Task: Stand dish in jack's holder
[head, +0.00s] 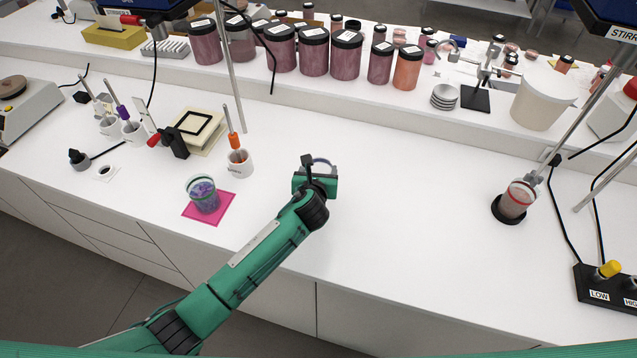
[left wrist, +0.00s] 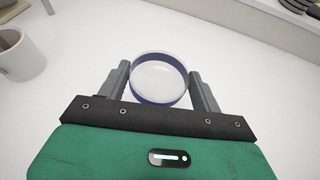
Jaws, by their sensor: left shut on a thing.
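A shallow round dish with a clear or white middle and a blue rim (left wrist: 160,76) is between the two fingers of my left gripper (left wrist: 162,88). The fingers press on opposite sides of it. In the head view my left gripper (head: 318,172) is over the bare middle of the bench, and part of the dish (head: 321,163) shows just beyond it. I cannot tell for sure which thing is the jack's holder. A black clamp-like piece with a red knob (head: 172,141) stands left, against a cream block with a black square frame (head: 197,130). My right gripper is out of view.
A glass of purple stuff (head: 203,195) stands on a pink mat (head: 222,213). A white cup with an orange-handled tool (head: 240,163) stands between it and my gripper. Jars (head: 313,52) line the back shelf. A beaker (head: 516,200) stands right. The centre-right bench is clear.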

